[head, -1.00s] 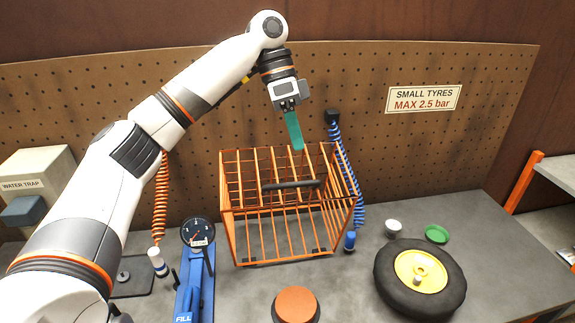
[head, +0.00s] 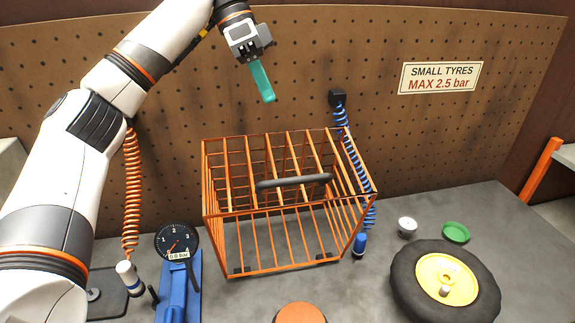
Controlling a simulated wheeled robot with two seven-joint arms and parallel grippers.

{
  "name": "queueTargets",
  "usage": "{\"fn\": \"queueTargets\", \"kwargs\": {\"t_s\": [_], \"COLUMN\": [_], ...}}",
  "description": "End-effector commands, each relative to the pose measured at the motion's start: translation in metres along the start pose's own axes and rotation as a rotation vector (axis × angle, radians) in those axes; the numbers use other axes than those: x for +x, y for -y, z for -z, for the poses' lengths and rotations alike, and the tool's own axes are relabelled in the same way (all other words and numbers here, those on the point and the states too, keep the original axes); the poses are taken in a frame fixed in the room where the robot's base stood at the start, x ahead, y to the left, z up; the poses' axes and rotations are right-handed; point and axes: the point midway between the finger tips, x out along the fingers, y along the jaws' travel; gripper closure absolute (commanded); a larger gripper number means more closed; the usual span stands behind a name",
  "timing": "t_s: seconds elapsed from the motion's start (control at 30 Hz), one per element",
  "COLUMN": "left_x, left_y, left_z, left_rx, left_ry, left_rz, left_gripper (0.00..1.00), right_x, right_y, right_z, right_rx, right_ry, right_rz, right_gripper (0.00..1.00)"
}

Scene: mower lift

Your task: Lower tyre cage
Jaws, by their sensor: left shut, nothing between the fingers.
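The orange wire tyre cage (head: 255,211) stands on the grey bench with a dark handle (head: 294,182) across its upper front. Its lower front edge is at the bench by small black feet, and no tyre shows inside. My left gripper (head: 263,82), with teal fingers, is shut and empty. It is above the cage, in front of the pegboard, apart from the handle. A black tyre with a yellow hub (head: 444,281) lies on the bench right of the cage. My right gripper is not in view.
A blue inflator with a dial gauge (head: 177,242) stands left of the cage. An orange coiled hose (head: 132,190) and a blue one (head: 352,160) hang on either side. An orange round knob (head: 300,313) is in front. A small white cup (head: 407,227) and green lid (head: 456,232) lie near the tyre.

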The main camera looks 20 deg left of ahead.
Motion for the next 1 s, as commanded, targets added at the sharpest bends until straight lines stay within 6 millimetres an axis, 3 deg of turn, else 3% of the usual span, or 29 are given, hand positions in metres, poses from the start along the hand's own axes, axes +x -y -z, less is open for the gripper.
{"fn": "queueTargets", "kwargs": {"t_s": [0.03,0.27,0.43,0.67,1.0], "left_x": [0.007,0.028,0.064,0.107,0.132], "left_y": [-0.003,-0.004,-0.004,-0.002,0.022], "left_z": [0.003,0.004,0.004,0.004,0.008], "left_rx": [-0.001,0.003,0.003,-0.001,0.0], "left_ry": [0.0,-0.002,-0.003,-0.004,-0.001], "left_rz": [0.0,0.003,0.004,0.001,-0.002], "left_gripper": [1.0,1.0,1.0,1.0,1.0], "right_x": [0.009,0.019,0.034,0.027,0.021], "right_y": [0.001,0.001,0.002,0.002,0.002], "right_z": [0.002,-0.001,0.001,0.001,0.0], "right_rx": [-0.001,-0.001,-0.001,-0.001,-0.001], "right_ry": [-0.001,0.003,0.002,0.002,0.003], "right_rz": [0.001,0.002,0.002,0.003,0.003], "right_gripper": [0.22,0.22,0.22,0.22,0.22]}}
